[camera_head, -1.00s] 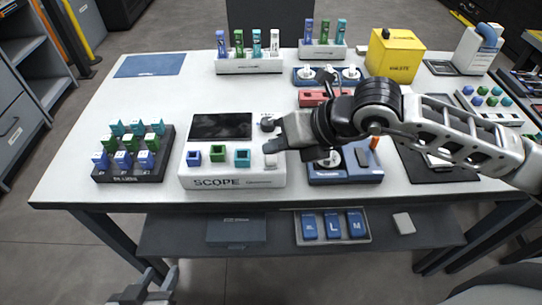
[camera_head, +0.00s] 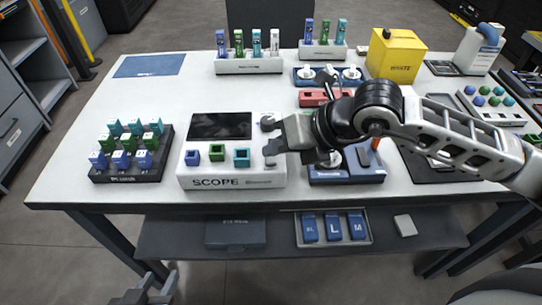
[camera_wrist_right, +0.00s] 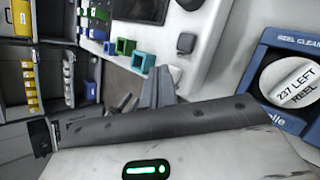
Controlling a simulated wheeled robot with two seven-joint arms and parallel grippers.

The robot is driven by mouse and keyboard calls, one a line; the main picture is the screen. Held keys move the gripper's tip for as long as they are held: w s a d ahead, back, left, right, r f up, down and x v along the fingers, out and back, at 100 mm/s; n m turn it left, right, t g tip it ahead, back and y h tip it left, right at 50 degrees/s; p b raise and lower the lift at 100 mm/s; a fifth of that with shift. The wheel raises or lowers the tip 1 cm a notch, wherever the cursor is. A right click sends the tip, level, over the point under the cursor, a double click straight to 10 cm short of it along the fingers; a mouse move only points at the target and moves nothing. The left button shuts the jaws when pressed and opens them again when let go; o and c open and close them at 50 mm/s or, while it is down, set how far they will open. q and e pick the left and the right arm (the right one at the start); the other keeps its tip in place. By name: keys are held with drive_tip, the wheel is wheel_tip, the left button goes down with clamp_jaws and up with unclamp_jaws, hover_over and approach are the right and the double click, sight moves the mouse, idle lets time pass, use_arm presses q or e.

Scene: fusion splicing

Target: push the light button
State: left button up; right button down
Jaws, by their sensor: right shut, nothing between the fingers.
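The white SCOPE unit (camera_head: 215,172) sits at the table's front, with a dark screen (camera_head: 220,126) and blue, green and teal square sockets below it. A dark round knob (camera_head: 267,123) is at its upper right; a grey square button (camera_wrist_right: 186,43) shows on the white unit in the right wrist view. I cannot read a light label on either. My right gripper (camera_head: 270,149) is shut and empty over the unit's right edge; its fingers (camera_wrist_right: 160,88) point at the unit in the wrist view, contact unclear. My left gripper (camera_head: 156,284) is open and empty, low before the table.
A dark rack of coloured blocks (camera_head: 128,174) stands left of the unit. A blue reel cleaner (camera_head: 345,174) stands close on its right, partly under my right arm. Racks of coloured tubes (camera_head: 248,66) and a yellow box (camera_head: 396,55) are behind.

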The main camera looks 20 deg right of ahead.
sight(277, 161)
drive_tip(key=shift+f+b, duration=0.4)
drive_tip(key=shift+b, duration=0.05)
idle(0.3)
drive_tip(key=shift+r+p, duration=0.45)
drive_tip(key=shift+r, duration=0.4)
wheel_tip(277, 161, up, 6)
drive_tip(key=p, duration=0.4)
idle(0.4)
